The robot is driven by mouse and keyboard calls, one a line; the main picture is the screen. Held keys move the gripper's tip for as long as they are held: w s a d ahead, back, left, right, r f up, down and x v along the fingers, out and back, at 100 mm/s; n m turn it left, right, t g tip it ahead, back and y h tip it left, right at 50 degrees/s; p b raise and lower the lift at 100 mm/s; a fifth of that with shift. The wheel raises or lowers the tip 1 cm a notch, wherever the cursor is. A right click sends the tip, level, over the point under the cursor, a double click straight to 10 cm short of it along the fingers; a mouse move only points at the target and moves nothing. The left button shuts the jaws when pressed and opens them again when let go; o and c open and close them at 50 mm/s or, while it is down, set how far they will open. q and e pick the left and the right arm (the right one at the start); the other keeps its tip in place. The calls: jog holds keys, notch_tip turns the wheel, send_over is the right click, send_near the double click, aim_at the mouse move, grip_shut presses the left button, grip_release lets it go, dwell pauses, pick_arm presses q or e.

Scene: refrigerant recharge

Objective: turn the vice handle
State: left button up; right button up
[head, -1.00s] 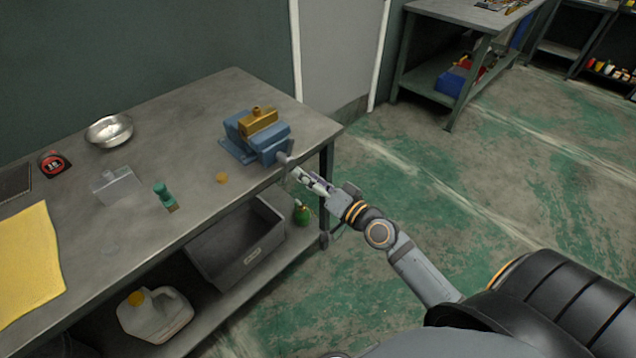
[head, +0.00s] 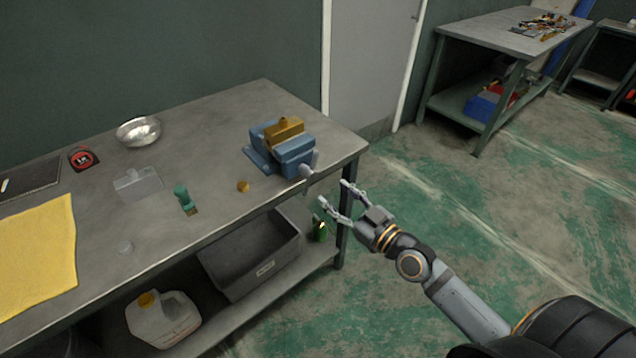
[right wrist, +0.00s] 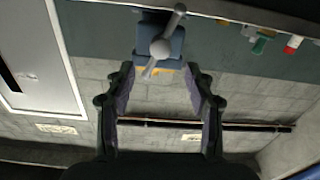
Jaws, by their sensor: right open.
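The blue vice (head: 295,157) stands at the right end of the workbench, with a brass block (head: 284,132) in its jaws. Its grey handle (head: 309,172) sticks out at the bench's front edge. In the right wrist view the handle (right wrist: 161,47) is a slanted bar with a round hub, seen above and between the fingertips. My right gripper (head: 333,193) is open and empty, its fingers spread toward the handle and apart from it. Both fingers also show in the right wrist view (right wrist: 160,70). My left gripper is not in view.
On the workbench (head: 220,115) lie a metal bowl (head: 139,131), tape measure (head: 83,158), clear box (head: 137,183), green-handled item (head: 184,199), small brass piece (head: 243,186) and yellow cloth (head: 38,255). A grey bin (head: 250,262) and jug (head: 163,318) sit below.

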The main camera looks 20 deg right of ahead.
aim_at(314, 177)
jog(key=shift+w, duration=0.15)
jog(key=x, duration=1)
jog(key=shift+a+r+p, duration=0.1)
jog(key=shift+p, duration=0.2)
grip_shut()
